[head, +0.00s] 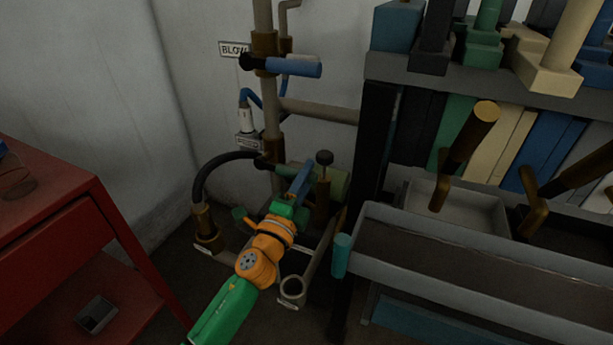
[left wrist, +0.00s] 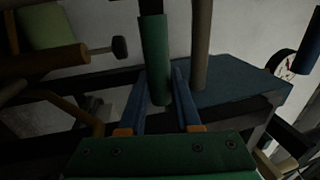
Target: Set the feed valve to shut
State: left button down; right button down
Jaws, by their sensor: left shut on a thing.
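A green lever handle (head: 280,168) sits on the vertical pipe low on the wall, sticking out to the right of a dark hub. My left gripper (head: 302,178) reaches it from below. In the left wrist view the same green handle (left wrist: 155,58) stands between the two blue fingers (left wrist: 158,92), which are shut on it. A blue lever handle (head: 293,67) is higher on the same pipe, beside a sign starting "BLOW". It points right. My right gripper is out of view.
A black-knobbed stem (head: 324,158) and an olive cylinder (head: 338,183) stand close right of my left gripper. A black hose (head: 205,178) curves to its left. A red cabinet (head: 60,235) is at left, a grey trough (head: 450,235) at right.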

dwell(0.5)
pick_arm(q)
jog(key=c, duration=0.6)
grip_release()
jog(key=shift+w+a+f, duration=0.1)
jog(key=v, duration=0.7)
